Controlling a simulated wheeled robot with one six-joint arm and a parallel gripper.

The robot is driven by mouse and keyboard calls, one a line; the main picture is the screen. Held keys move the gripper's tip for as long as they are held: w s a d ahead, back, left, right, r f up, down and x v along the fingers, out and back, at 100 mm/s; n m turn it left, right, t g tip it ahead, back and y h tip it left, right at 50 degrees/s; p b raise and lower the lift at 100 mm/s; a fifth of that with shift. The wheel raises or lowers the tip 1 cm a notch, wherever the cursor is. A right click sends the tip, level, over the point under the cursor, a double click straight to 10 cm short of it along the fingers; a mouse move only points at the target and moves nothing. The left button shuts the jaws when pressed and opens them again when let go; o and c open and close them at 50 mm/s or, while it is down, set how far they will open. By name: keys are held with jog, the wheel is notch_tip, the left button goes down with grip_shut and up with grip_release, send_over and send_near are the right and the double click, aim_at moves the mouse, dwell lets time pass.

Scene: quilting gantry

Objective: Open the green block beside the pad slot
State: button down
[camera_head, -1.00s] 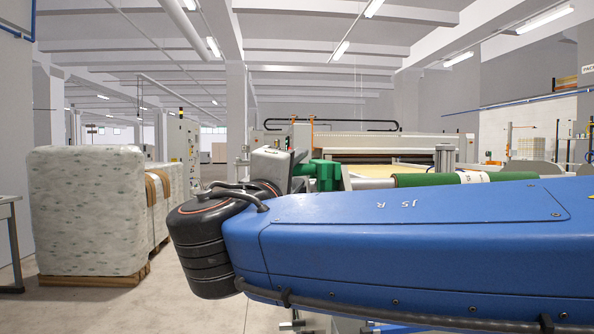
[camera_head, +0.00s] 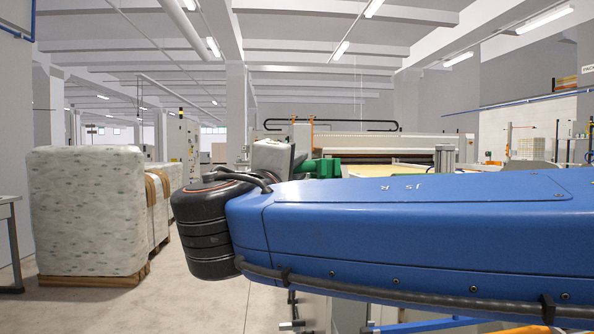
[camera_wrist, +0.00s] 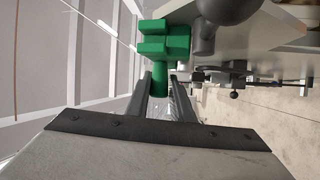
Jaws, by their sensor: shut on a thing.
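The green block (camera_wrist: 164,42) is at the upper middle of the wrist view, a stepped piece with a round green stem pointing toward my gripper. My gripper (camera_wrist: 161,84) has its two dark fingers on either side of this stem and is shut on it. In the head view the green block (camera_head: 322,168) shows just above my blue arm, which hides its lower part. My gripper's fingers are hidden in the head view. I cannot make out the pad slot.
A grey metal plate (camera_wrist: 262,22) with a dark round knob (camera_wrist: 228,10) lies right of the block in the wrist view. The quilting machine (camera_head: 400,147) stands behind my arm. Wrapped bales (camera_head: 85,210) stand on pallets at the left. The floor (camera_head: 190,305) between is clear.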

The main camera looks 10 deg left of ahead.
jog(key=shift+w+a+r+n+g, duration=0.15)
jog(key=shift+r+n+g, duration=0.25)
jog(key=shift+r+g, duration=0.45)
jog(key=w+a+r+n+g, duration=0.2)
jog(key=w+r+g, duration=0.2)
jog(key=w+g, duration=0.2)
jog(key=shift+w+r, duration=0.2)
jog(key=shift+w, duration=1.1)
jog(key=shift+w+a, duration=0.1)
jog(key=shift+w, duration=0.05)
jog(key=c, duration=1.6)
grip_release()
